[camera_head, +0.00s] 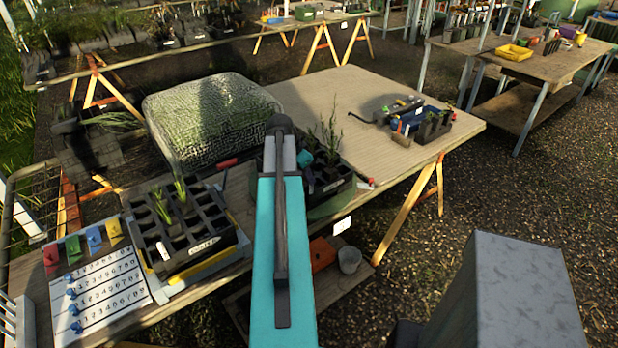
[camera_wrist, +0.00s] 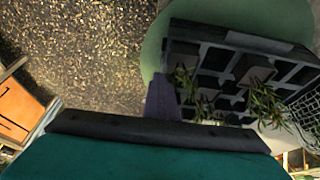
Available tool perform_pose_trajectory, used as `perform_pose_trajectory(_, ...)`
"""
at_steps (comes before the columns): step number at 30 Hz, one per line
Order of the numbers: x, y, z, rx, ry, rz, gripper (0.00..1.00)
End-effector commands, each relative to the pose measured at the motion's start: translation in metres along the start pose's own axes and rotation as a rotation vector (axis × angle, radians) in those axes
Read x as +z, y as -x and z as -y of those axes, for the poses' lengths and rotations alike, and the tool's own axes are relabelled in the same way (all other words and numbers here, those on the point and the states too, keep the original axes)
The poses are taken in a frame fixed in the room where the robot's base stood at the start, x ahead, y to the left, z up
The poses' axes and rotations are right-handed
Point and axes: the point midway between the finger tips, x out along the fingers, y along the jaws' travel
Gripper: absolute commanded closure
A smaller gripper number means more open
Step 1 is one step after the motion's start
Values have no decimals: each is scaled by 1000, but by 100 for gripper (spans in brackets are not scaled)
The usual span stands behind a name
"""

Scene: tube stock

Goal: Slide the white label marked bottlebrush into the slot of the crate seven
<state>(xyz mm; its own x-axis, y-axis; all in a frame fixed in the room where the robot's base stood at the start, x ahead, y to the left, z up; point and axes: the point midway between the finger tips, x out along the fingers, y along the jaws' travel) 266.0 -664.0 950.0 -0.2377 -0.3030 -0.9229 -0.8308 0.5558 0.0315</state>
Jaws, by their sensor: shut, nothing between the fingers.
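A black cell crate (camera_head: 328,188) with green seedlings stands on the table, partly behind my arm. It also fills the right of the wrist view (camera_wrist: 262,44), on a round green base. A second black crate (camera_head: 190,235) with a pale front label stands to the left. A small white label (camera_head: 341,225) shows at the table's front edge; its writing is too small to read. I cannot tell which crate is seven or which label is bottlebrush. My gripper (camera_wrist: 162,98) is shut and empty beside the crate's edge in the wrist view.
A numbered white board (camera_head: 98,290) with coloured cards and blue pegs lies at the left. A mesh-covered block (camera_head: 210,120) stands behind the crates. The beige tabletop (camera_head: 330,95) has clear room.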

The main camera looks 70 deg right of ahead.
Motion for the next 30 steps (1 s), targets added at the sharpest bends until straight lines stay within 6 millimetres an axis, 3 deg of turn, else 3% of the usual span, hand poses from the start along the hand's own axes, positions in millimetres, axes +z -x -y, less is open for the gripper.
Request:
perform_pose_trajectory(8, 2, -4, 0, 0, 0, 0, 100)
perform_pose_trajectory(13, 1, -3, 0, 0, 0, 0, 80)
perform_pose_trajectory(30, 2, 7, 0, -1, 0, -1, 80)
